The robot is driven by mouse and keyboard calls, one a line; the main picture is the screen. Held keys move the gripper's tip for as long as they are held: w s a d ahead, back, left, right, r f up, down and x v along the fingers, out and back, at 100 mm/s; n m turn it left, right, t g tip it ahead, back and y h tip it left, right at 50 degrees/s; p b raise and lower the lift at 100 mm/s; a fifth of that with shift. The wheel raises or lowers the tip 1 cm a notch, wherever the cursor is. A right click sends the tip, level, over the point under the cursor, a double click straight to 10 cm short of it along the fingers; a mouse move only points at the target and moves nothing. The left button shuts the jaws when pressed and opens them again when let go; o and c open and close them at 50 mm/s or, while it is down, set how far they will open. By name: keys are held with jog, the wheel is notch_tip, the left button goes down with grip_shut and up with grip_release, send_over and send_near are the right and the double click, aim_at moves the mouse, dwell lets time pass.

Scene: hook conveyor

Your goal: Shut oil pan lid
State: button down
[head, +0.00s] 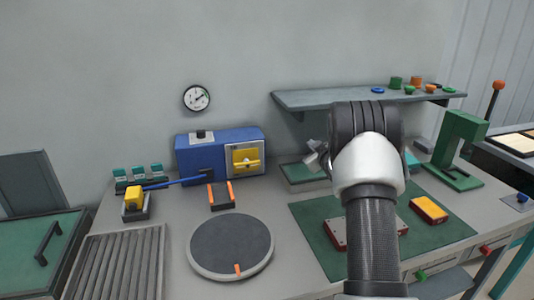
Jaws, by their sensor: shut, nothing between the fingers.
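A green flat lid-like panel with a black bar handle (48,243) lies at the lower left, cut off by the picture's edge. A dark grey panel (30,183) stands tilted up behind it. I cannot tell for certain which of the two is the oil pan lid, and no pan interior shows. My arm rises in front of the bench at the centre right, well to the right of both panels. My gripper is hidden behind the arm. A small grey metal part shows at the arm's left, but I cannot tell what it belongs to.
A ridged grey tray (118,265) and a round dark turntable (231,245) lie between the panels and my arm. A blue box (215,153) and a yellow block with a blue rod (134,198) stand behind. A shelf (300,99) hangs above the green mat (310,230).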

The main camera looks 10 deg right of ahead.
aim_at(324, 173)
jog(key=d+f+m, duration=0.1)
jog(key=f, duration=0.1)
jog(key=d+f+m+y, duration=0.1)
jog(key=d, duration=0.1)
jog(key=d+f+m, duration=0.1)
jog(key=f, duration=0.1)
jog(key=shift+w+d+f, duration=0.1)
jog(key=shift+d+f, duration=0.2)
jog(key=shift+d+f+b, duration=0.3)
jog(key=shift+f+b, duration=0.05)
jog(key=shift+f, duration=0.25)
jog(key=shift+d+f+b, duration=0.25)
jog(key=shift+f+b, duration=0.05)
jog(key=shift+f, duration=0.25)
jog(key=shift+f, duration=0.15)
